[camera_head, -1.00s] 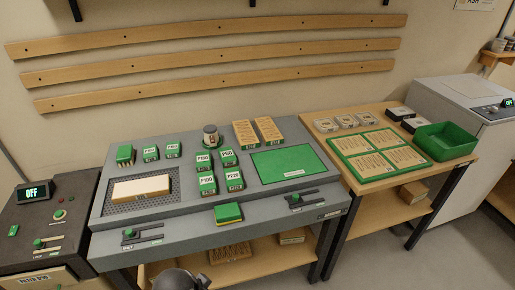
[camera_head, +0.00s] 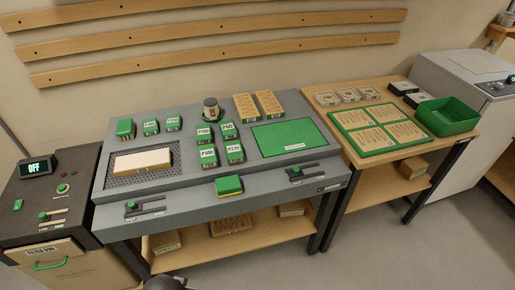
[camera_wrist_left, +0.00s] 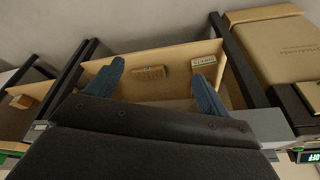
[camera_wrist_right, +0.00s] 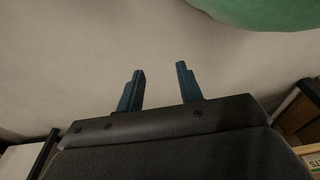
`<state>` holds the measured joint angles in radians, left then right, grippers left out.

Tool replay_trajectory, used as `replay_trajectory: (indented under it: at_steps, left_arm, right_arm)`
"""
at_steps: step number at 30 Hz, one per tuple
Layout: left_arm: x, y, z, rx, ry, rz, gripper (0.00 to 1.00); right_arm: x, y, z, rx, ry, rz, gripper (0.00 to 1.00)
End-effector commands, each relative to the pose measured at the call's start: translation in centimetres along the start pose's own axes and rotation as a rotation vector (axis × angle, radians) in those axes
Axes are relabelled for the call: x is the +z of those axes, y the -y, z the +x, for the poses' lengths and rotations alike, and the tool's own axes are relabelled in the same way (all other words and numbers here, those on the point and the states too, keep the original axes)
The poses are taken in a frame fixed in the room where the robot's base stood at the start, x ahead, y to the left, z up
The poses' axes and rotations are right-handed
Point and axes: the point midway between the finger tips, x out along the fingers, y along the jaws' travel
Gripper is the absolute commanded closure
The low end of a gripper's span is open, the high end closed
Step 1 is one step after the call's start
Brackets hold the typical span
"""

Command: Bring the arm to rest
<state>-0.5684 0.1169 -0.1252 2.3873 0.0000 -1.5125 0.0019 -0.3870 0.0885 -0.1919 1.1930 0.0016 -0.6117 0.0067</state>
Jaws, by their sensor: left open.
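My left gripper (camera_wrist_left: 160,80) shows in the left wrist view with its two blue fingers wide apart and nothing between them. Beyond it lie the bench's lower shelf and floor, upside down in the picture. My right gripper (camera_wrist_right: 160,75) shows in the right wrist view with its two fingers apart and the space between them empty, against a plain pale surface. In the head view only a dark rounded piece of my own arm (camera_head: 165,284) shows at the bottom edge. Neither gripper's fingers show there.
The grey bench (camera_head: 200,232) holds a wooden block (camera_head: 142,161), several green-and-white boxes, a jar (camera_head: 211,108) and a green mat (camera_head: 288,137). A wooden table with a green bin (camera_head: 448,116) stands right. A dark unit with an OFF display (camera_head: 38,168) stands left. Floor at right is clear.

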Motion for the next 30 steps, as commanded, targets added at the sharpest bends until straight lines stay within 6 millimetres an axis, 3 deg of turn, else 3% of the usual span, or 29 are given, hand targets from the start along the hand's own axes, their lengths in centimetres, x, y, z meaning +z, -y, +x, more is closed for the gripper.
replay_trajectory:
  at_steps: [8, 11, 14, 18, 24, 27, 30]
  left_arm:
    - [1.1, -0.6, 7.6, 0.009, 0.024, 0.003, 0.2]
    - [1.9, -0.9, 11.4, 0.013, 0.036, 0.004, 0.2]
    - [3.4, -1.3, 16.5, 0.018, 0.052, 0.006, 0.2]
    - [6.8, -2.1, 24.5, 0.026, 0.077, 0.008, 0.2]
    - [13.0, -3.2, 34.5, 0.037, 0.11, 0.013, 0.2]
    - [16.0, -3.7, 38.0, 0.041, 0.123, 0.014, 0.2]
    - [18.3, -4.0, 40.3, 0.044, 0.131, 0.015, 0.2]
  right_arm:
    - [-2.2, -0.6, -0.5, 0.005, -0.011, 0.0, 0.64]
    - [-2.2, -0.6, -0.5, 0.004, -0.008, 0.001, 0.64]
    - [-1.6, -0.3, -0.8, 0.001, 0.005, 0.002, 0.64]
    - [-0.9, 0.2, -1.3, -0.004, 0.024, 0.005, 0.64]
    - [-1.6, 0.9, -2.4, -0.012, 0.029, 0.011, 0.64]
    - [-2.4, 1.2, -2.9, -0.016, 0.028, 0.013, 0.64]
    - [-3.3, 1.4, -3.4, -0.018, 0.02, 0.015, 0.64]
